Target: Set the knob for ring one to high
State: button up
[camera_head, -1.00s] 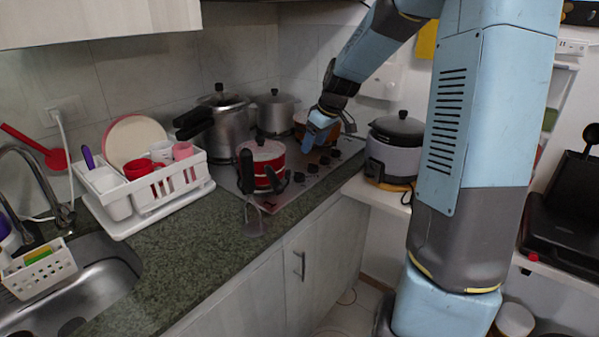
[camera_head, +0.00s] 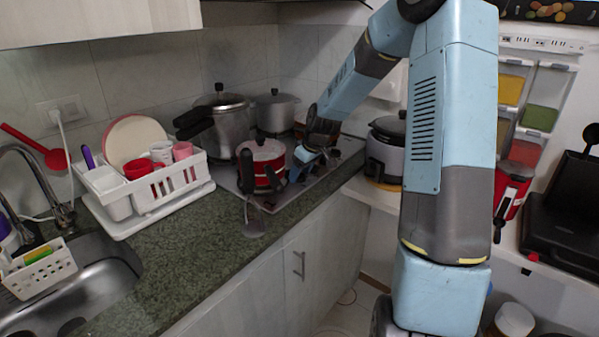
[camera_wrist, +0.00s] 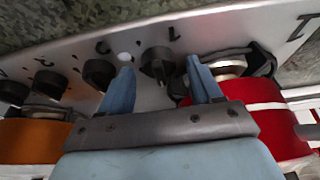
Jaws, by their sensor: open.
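The steel cooktop (camera_head: 285,195) has a row of black knobs along its front edge. In the wrist view, a black knob (camera_wrist: 157,63) stands beside the printed "1". A second knob (camera_wrist: 98,73) is to its left, by the "2". My gripper (camera_wrist: 160,66) is open and empty, with its two blue fingertips on either side of the knob marked 1 in the picture. I cannot tell whether they touch it. In the head view my gripper (camera_head: 303,156) is low over the cooktop, just right of the red pot, and hides the knob there.
An orange pot (camera_wrist: 30,138) is at left there. A rice cooker (camera_head: 386,155) stands to the right. A dish rack (camera_head: 150,205) is left.

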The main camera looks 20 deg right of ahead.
jog(key=shift+c, duration=0.3)
jog(key=c, duration=0.9)
jog(key=shift+c, duration=0.2)
jog(key=shift+a, duration=0.1)
jog(key=shift+m+h, duration=0.3)
jog(key=shift+m, duration=0.4)
jog(key=shift+s+m+h, duration=0.1)
jog(key=shift+m+h, duration=0.4)
jog(key=shift+m, duration=0.8)
